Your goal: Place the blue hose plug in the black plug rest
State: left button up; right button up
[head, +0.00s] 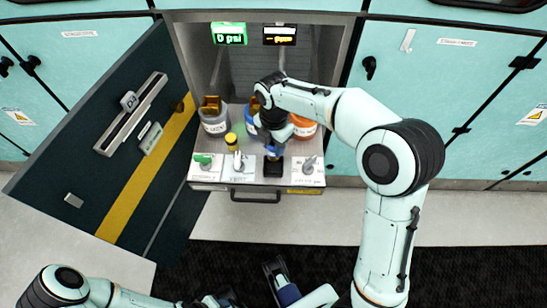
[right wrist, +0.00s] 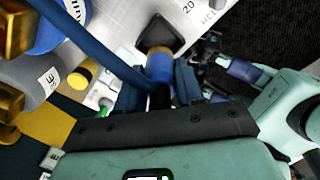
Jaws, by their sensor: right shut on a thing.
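My right gripper (right wrist: 160,88) is shut on the blue hose plug (right wrist: 160,66), with a finger on each side of it. A blue hose (right wrist: 92,48) runs from the plug to the upper left. The plug's brownish tip end points at the black plug rest (right wrist: 157,34) and overlaps it in the right wrist view. I cannot tell whether it is inside or just above. In the head view the plug (head: 273,152) shows just above the black rest (head: 272,169) on the drawer. My left gripper (head: 276,268) is low in the head view, away from the drawer, its fingers apart and empty.
The pulled-out drawer (head: 238,186) holds grey, blue and orange containers at its back. A yellow-capped item (head: 231,140), a green valve (head: 203,160) and grey levers stand nearby. The dark open door (head: 120,135) is on the left. Floor in front is free.

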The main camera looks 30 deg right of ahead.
aim_at(274, 157)
notch_tip(274, 157, down, 6)
jog(key=shift+f+b, duration=0.25)
jog(key=shift+b, duration=0.3)
jog(key=shift+f, duration=0.15)
jog(key=o, duration=1.1)
jog(key=shift+o, duration=0.2)
notch_tip(274, 157, up, 12)
jog(key=shift+r+p, duration=0.2)
jog(key=shift+p, duration=1.05)
